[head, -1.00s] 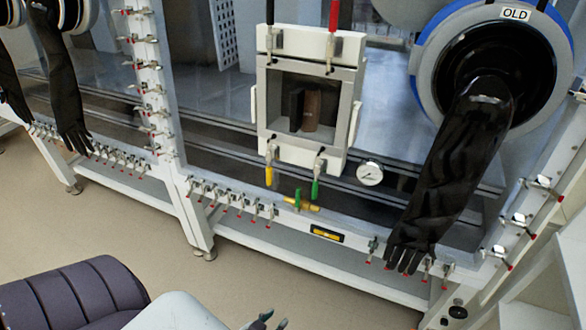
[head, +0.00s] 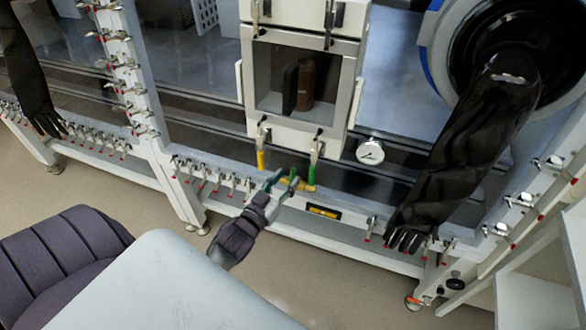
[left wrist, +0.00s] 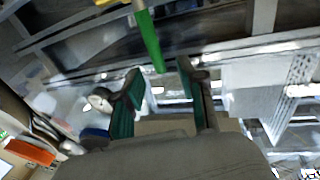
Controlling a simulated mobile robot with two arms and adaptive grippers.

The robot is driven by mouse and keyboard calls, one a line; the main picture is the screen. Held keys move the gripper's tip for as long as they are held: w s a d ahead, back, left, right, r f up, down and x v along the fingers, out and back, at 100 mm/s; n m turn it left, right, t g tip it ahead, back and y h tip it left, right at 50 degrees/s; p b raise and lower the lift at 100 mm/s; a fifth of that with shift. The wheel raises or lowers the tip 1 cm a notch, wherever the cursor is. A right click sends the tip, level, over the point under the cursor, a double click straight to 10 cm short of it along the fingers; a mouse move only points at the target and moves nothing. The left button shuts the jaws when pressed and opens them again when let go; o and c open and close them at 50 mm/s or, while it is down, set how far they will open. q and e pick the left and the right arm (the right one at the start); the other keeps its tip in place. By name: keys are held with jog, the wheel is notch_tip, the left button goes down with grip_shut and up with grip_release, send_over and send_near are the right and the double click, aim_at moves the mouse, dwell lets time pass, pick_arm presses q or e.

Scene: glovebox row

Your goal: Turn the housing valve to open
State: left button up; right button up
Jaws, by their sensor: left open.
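The housing valve (head: 303,187) is a small brass body with a green handle, low on the frame below the window box. My left gripper (head: 281,181) is open just left of the brass body and partly covers the valve; contact cannot be told. In the left wrist view, the two teal fingers (left wrist: 160,76) stand apart with nothing gripped. A long green handle (left wrist: 148,40) hangs just beyond the gap between their tips; I cannot tell whether it is the valve's or a clamp's. My right gripper is not in view.
A pressure gauge (head: 370,151) and a black glove (head: 455,150) are to the right. Red-tipped clamps (head: 215,178) line the lower rail.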

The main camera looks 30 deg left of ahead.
aim_at(293, 171)
pick_arm(q)
jog(key=shift+w+a, duration=0.1)
jog(key=shift+w, duration=2)
jog(key=shift+c, duration=0.2)
grip_shut()
